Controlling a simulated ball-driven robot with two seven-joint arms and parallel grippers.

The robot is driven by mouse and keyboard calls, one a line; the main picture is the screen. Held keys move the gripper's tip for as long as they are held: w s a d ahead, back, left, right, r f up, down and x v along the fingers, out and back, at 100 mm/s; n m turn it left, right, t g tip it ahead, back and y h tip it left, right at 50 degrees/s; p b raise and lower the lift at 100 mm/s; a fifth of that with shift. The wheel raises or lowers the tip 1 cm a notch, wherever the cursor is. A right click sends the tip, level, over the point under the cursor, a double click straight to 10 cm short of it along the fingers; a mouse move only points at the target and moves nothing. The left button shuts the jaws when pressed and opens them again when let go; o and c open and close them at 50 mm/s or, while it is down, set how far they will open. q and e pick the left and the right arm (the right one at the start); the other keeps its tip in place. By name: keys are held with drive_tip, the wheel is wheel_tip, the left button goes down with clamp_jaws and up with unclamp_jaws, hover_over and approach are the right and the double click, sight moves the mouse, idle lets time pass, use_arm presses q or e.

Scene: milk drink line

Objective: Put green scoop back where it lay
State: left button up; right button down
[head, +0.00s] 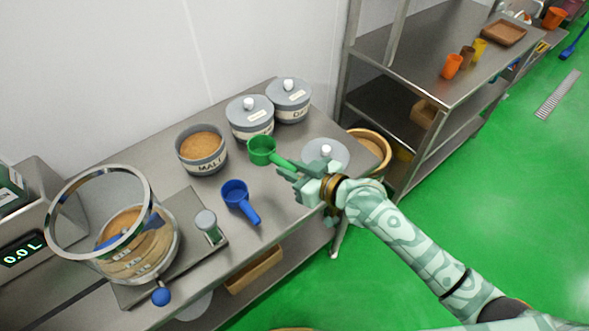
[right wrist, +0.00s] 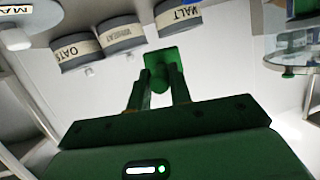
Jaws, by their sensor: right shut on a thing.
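I cannot tell whether the scoop touches the table. In the right wrist view the green scoop (right wrist: 161,56) shows beyond the two fingertips (right wrist: 161,80). The blue scoop (head: 236,195) lies on the table nearer the front edge. My left gripper is out of view.
A metal-rimmed vessel (head: 143,262) stands on the left. A steel shelf (head: 425,60) holds cups at the right. Bare table shows between the blue scoop and my gripper.

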sight(293, 199)
drive_tip(key=shift+w+d+f+n, duration=0.1)
drive_tip(key=shift+w+f+n, duration=0.15)
drive_tip(key=shift+f, duration=0.2)
drive_tip(key=shift+w+d+f+n, duration=0.1)
drive_tip(key=shift+f+n, duration=0.15)
drive_tip(key=shift+f, duration=0.35)
wheel_tip(293, 199, down, 8)
drive_tip(key=b, duration=0.7)
drive_tip(key=shift+f, duration=0.15)
drive_tip(key=c, duration=0.6)
unclamp_jaws()
